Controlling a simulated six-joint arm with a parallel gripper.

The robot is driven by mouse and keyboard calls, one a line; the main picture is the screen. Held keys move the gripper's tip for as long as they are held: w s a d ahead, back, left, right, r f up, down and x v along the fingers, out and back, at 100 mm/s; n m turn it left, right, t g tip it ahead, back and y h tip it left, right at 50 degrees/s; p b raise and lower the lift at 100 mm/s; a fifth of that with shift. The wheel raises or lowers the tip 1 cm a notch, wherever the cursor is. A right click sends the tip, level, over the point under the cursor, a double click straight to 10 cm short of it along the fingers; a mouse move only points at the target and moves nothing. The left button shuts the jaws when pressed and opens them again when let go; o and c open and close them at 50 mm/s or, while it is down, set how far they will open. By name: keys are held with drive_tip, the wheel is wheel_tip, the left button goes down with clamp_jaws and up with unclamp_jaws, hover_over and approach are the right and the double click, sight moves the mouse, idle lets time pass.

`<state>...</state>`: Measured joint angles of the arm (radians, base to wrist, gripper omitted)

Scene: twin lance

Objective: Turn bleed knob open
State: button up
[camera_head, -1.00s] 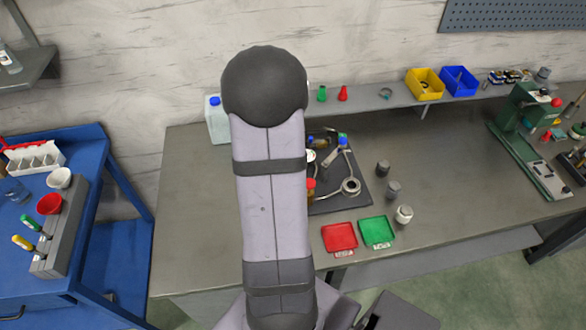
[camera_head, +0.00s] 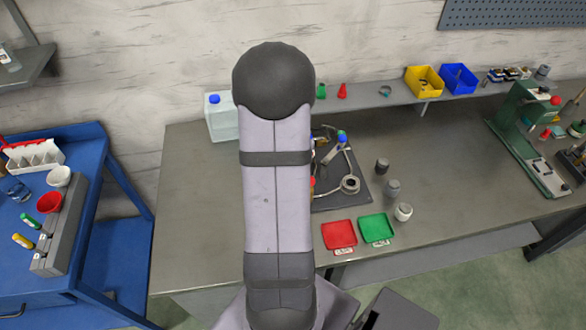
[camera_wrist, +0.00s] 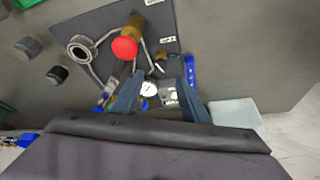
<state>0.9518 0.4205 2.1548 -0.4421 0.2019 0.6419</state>
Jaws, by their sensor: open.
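A dark panel (camera_head: 358,200) on the bench carries the pipe fittings, partly hidden behind my arm in the head view. The labels are unreadable, so I cannot tell which is the bleed knob. A ring-shaped fitting (camera_wrist: 82,50) lies left of the red knob. My gripper (camera_wrist: 162,72) is open over the panel, with a white-faced gauge (camera_wrist: 148,89) visible between its fingers. Nothing shows held. The head view hides my gripper.
A blue-capped jug (camera_head: 221,118) stands left of my arm. Red (camera_head: 339,235) and green (camera_head: 373,228) trays lie at the front. Several small cylinders, including a dark one (camera_head: 382,166), stand right of the panel. A green press (camera_head: 525,120) is farther right. Bare bench lies between.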

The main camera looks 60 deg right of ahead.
drive_tip(key=shift+b+x, duration=0.75)
drive_tip(key=shift+x, duration=2.75)
drive_tip(key=c, duration=1)
